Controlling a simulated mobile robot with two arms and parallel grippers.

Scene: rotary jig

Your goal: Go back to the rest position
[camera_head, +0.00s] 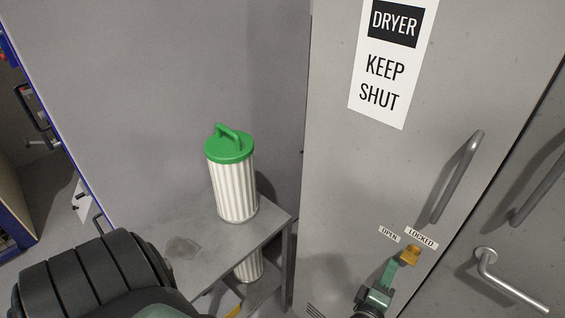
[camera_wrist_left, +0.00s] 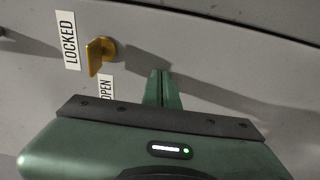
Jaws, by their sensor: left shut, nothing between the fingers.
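My left gripper (camera_head: 396,268) is at the lower right of the head view, in front of the grey dryer door (camera_head: 345,190). Its fingers (camera_wrist_left: 165,92) are shut with nothing between them and stand to the right of the brass latch (camera_wrist_left: 100,55) in the wrist view, apart from it. The latch (camera_head: 410,254) sits below the LOCKED label (camera_head: 421,238), with the OPEN label (camera_head: 389,234) to its left. I cannot tell exactly which label its lever points at. My right gripper is not in view.
A long door handle (camera_head: 458,175) is above and right of the latch. A lever handle (camera_head: 505,280) is on the neighbouring door. A white pleated filter with a green cap (camera_head: 235,175) stands on a grey metal table (camera_head: 190,250) to the left. Another white pleated piece (camera_head: 248,267) is below.

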